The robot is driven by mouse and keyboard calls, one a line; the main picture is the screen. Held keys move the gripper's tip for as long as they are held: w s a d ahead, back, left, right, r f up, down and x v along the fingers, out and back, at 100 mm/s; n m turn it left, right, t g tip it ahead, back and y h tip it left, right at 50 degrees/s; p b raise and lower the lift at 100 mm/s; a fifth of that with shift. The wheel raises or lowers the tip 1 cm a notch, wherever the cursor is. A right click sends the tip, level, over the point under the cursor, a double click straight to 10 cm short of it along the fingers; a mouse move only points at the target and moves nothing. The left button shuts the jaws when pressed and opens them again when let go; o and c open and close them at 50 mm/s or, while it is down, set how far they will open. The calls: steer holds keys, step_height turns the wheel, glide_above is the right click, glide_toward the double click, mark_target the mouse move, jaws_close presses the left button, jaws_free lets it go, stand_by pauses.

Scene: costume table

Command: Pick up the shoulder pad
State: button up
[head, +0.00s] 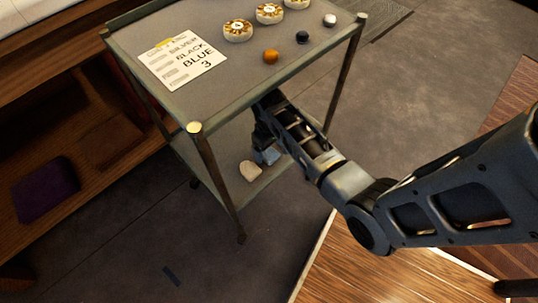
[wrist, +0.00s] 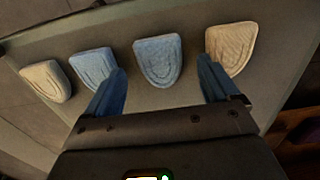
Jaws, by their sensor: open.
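In the wrist view, shoulder pads lie in a row on the cart's lower shelf: a cream pad (wrist: 45,82) at left, a blue pad (wrist: 92,64), a second blue pad (wrist: 158,60) near the middle, and a cream pad (wrist: 231,47) at right. My gripper (wrist: 162,66) is open. The middle blue pad shows between its fingers; I cannot tell the height gap. The left finger overlaps the left blue pad in the picture, the right finger the right cream pad. In the head view, a cream pad (head: 250,170) and part of a blue pad (head: 269,155) show beside my arm.
The cart's top shelf (head: 225,75) hangs over the lower shelf, with posts at its corners. On top are a card (head: 182,62) reading "SILVER BLACK BLUE 3", round ornaments (head: 238,30) and small balls (head: 271,56). A wooden shelf unit (head: 90,150) with a purple item stands at left.

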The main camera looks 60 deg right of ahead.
step_height(320, 180, down, 2)
steer(key=shift+f, duration=0.1)
steer(key=c, duration=1.1)
steer(key=shift+c, duration=0.2)
steer(key=shift+r, duration=0.75)
step_height(320, 180, up, 3)
steer(key=shift+f+p, duration=0.2)
steer(key=shift+p, duration=0.4)
steer(key=s+r+p, duration=0.2)
steer(key=s+r, duration=0.5)
steer(key=s, duration=0.4)
steer(key=shift+s+d+p, duration=0.15)
steer(key=shift+s+p, duration=0.15)
steer(key=shift+p, duration=0.05)
